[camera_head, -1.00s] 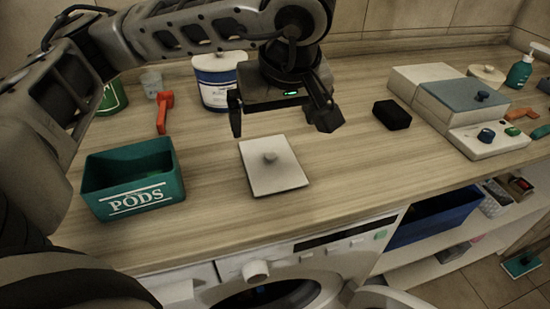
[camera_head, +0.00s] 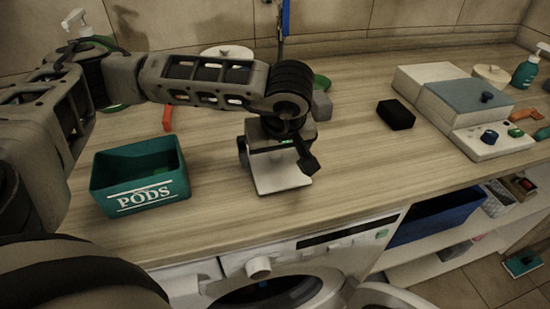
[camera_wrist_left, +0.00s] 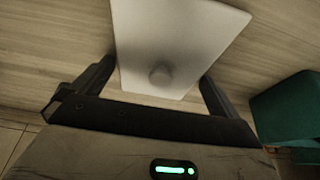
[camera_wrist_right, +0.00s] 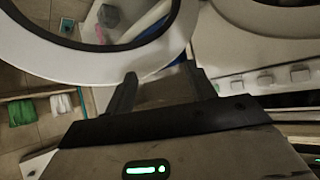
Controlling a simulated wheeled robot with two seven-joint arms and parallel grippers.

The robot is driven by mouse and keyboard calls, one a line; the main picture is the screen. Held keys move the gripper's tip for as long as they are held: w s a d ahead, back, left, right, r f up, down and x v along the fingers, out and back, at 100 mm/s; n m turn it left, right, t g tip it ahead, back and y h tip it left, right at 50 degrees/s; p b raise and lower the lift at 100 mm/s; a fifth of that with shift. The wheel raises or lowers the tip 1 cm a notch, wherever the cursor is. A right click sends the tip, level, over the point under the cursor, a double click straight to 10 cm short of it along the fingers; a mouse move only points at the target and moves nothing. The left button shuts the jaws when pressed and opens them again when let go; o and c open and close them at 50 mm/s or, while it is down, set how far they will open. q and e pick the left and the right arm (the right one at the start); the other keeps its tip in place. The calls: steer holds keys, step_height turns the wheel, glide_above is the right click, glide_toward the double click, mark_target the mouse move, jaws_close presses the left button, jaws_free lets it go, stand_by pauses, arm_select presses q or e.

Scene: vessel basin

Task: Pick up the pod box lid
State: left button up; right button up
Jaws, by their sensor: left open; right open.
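The pod box lid (camera_head: 283,182) is a flat pale square plate with a small round knob, lying on the wooden counter. In the left wrist view the lid (camera_wrist_left: 190,35) lies between and beyond my fingers, with its knob (camera_wrist_left: 161,73) near the middle of the gap. My left gripper (camera_head: 276,163) is open above the lid and hides the knob in the head view. The teal pod box (camera_head: 150,195), marked PODS, stands open to the left of the lid. My right gripper (camera_wrist_right: 160,82) is open and empty, in front of the washing machine; it is not in the head view.
A black block (camera_head: 394,114) and a grey and white box unit (camera_head: 455,100) stand to the right. A red tool (camera_head: 168,117) lies behind the pod box. The washer with its open round door (camera_wrist_right: 90,45) is below the counter.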

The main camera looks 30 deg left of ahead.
arm_select(q)
steer(key=c, duration=0.7)
steer(key=shift+r, duration=0.1)
steer(key=shift+c, duration=0.2)
